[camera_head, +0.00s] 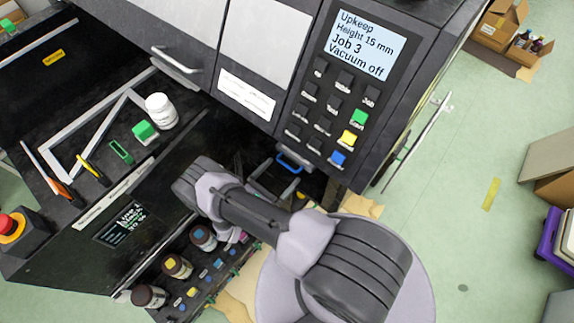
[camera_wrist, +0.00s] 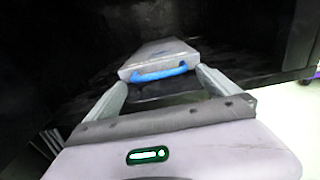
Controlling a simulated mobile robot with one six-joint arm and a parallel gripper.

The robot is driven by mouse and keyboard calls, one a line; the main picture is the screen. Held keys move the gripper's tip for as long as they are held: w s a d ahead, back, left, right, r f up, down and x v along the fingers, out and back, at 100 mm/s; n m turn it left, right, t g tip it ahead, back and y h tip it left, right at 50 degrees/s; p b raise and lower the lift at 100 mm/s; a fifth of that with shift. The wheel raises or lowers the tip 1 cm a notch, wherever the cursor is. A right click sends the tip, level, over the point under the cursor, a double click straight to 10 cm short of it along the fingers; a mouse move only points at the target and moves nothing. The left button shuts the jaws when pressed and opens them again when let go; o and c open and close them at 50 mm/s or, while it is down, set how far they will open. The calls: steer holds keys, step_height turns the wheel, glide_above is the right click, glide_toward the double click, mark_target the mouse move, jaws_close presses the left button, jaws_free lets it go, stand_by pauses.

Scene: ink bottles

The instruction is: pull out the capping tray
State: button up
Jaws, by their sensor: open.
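The capping tray (camera_wrist: 158,52) is a grey slab with a blue handle (camera_wrist: 160,72) on its front, set inside a dark bay. In the head view the blue handle (camera_head: 289,163) shows at the mouth of the bay under the control panel; the tray body is hidden there. My gripper (camera_wrist: 161,78) is open, its two grey fingers pointing into the bay, one on each side of the handle. No finger clearly touches the handle; the exact gap in depth is hard to tell. In the head view my gripper (camera_head: 277,174) shows partly beyond my arm.
A control panel (camera_head: 345,90) on the machine overhangs the bay. Ink bottles (camera_head: 177,266) stand in a rack below, left of my arm. A white jar (camera_head: 160,110) and green block (camera_head: 144,131) sit on the machine bed. Dark bay walls (camera_wrist: 285,40) flank the tray.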

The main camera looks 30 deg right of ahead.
mark_target(286, 167)
steer(key=x, duration=0.4)
steer(key=shift+w, duration=0.1)
